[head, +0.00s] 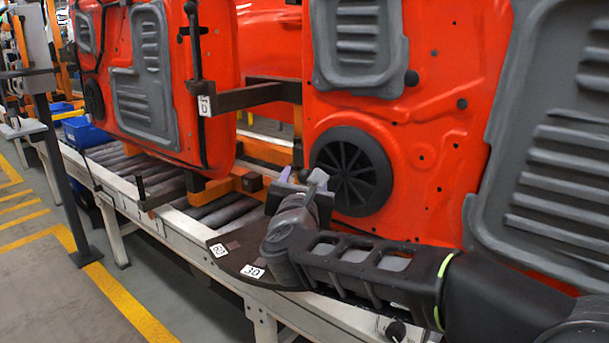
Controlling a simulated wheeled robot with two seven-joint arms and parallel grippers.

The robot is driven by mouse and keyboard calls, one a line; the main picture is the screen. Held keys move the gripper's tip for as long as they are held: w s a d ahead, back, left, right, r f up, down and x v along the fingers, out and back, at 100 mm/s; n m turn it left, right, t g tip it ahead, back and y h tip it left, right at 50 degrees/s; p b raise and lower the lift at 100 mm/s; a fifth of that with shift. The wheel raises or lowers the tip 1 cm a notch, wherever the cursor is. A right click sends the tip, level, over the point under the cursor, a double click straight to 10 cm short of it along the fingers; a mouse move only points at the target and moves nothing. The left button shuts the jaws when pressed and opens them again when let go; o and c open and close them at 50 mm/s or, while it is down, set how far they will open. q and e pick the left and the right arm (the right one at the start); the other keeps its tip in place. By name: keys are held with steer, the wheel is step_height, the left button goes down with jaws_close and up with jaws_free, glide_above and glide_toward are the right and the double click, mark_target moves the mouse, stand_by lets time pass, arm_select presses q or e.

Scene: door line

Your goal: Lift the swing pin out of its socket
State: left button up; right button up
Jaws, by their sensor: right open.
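My right arm comes in from the right, low across the front of the red door. My right gripper (302,180) is open, at the end of that arm, just left of the door's round black speaker grille. A dark fan-shaped plate (231,243) with white number labels lies below and left of it, partly covered by my wrist. I cannot make out the swing pin or its socket for certain; the wrist and gripper hide the area behind them. My left gripper is not in view.
The red door (431,121) with grey panels stands close behind my right arm. Another red door (217,104) hangs farther left beside a dark bracket (247,96). A roller conveyor (163,184) runs beneath. A dark post (60,172) stands at left; the floor between is clear.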

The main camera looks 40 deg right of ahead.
steer(key=v, duration=0.5)
stand_by(0.5)
